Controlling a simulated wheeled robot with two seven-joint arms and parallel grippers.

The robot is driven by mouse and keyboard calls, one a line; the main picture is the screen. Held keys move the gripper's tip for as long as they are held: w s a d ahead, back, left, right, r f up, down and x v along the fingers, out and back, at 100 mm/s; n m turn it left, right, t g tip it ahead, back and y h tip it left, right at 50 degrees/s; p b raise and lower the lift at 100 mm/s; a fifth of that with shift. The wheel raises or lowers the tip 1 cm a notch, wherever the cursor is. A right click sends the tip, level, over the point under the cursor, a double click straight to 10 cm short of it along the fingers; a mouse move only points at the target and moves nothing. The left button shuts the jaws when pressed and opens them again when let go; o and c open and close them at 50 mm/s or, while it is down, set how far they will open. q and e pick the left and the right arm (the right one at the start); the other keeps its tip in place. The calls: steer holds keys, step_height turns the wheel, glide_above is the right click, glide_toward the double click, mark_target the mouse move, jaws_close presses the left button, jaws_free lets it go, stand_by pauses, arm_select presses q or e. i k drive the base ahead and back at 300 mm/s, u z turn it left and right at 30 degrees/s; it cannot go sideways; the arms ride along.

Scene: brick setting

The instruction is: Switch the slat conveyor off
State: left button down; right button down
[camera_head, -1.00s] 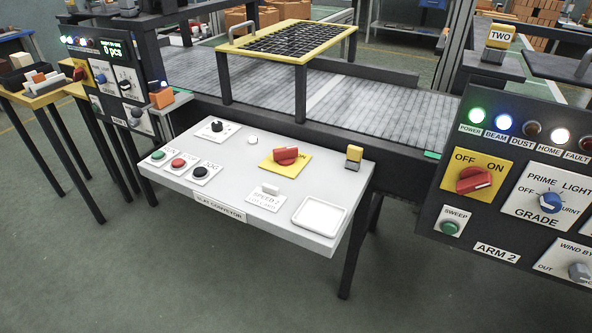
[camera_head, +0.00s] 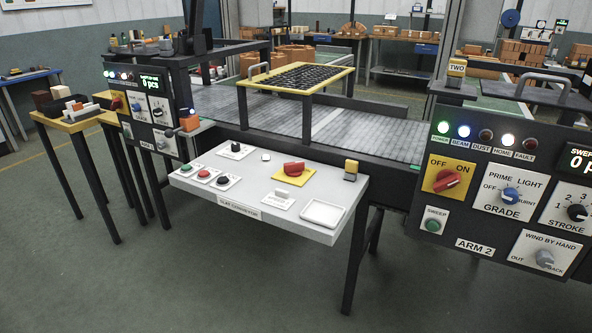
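The slat conveyor (camera_head: 210,102) runs behind a light grey control desk (camera_head: 255,212) with a name plate (camera_head: 240,209) on its front edge. On the desk are a red rotary switch (camera_head: 294,168) on a yellow plate, a green button (camera_head: 203,173), a red button (camera_head: 223,180), a black button (camera_head: 186,168), a black knob (camera_head: 235,147) and a white speed control (camera_head: 282,193). The lettering is too small to read, and the red switch's position cannot be told. Neither of my grippers is in view.
The ARM 2 panel (camera_head: 465,219) stands at the right with its own red switch (camera_head: 446,180). Another panel (camera_head: 150,85) and a yellow-topped table (camera_head: 70,125) stand at the left. A yellow-framed grid (camera_head: 348,70) stands over the conveyor. The floor in front is clear.

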mark_target(294, 169)
steer(key=u, duration=0.75)
steer(key=i, duration=0.5)
